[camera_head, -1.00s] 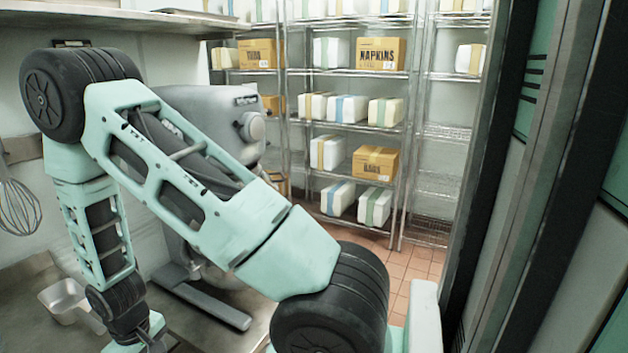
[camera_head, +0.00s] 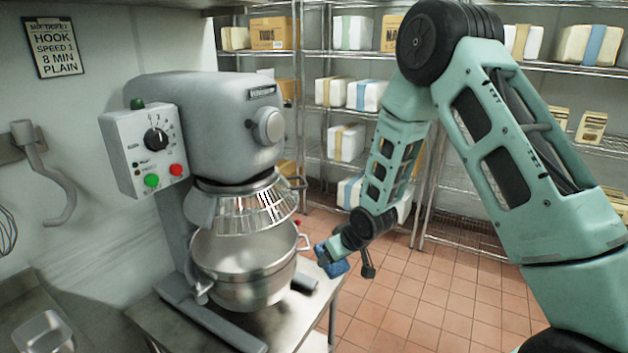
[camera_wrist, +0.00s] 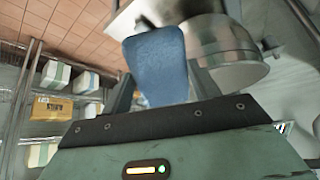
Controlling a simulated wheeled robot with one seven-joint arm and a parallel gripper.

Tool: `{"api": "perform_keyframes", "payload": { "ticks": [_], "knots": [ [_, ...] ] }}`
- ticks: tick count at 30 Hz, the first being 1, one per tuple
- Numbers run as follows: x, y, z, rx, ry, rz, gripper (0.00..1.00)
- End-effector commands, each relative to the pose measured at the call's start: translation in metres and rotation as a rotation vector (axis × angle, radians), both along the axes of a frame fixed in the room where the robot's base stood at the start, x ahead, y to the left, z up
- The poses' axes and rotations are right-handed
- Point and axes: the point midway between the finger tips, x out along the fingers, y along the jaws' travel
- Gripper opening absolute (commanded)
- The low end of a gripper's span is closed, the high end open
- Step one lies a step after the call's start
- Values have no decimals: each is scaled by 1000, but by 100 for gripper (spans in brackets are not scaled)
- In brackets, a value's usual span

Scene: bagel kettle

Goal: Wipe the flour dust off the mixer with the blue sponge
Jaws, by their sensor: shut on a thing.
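The grey mixer (camera_head: 205,120) stands on a metal table at the left, with a control box, a wire bowl guard (camera_head: 255,210) and a steel bowl (camera_head: 245,265). I cannot make out flour dust on it at this size. My gripper (camera_head: 335,252) is just right of the bowl, near the table's right edge. It is shut on the blue sponge (camera_head: 338,268), which shows large between the fingers in the wrist view (camera_wrist: 155,65). I cannot tell for sure whether the sponge touches the bowl; it looks apart from it.
Wire shelves (camera_head: 430,170) with boxes and wrapped packs stand at the back. A metal pan (camera_head: 45,333) sits at the lower left. A hook (camera_head: 45,170) and a whisk (camera_head: 6,230) hang on the left wall. The tiled floor (camera_head: 400,300) right of the table is clear.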

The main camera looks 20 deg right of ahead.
Motion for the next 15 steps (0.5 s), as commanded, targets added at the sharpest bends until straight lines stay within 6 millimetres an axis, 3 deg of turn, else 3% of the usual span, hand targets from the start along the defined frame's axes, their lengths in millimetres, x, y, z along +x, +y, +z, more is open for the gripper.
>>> {"api": "perform_keyframes", "payload": {
  "ticks": [7, 11, 15],
  "knots": [
    [41, 28, 72, 115, -447, 134, 24],
    [50, 48, 120, 205, -666, 224, 24],
    [47, 69, 170, 310, -837, 326, 24]
  ]
}}
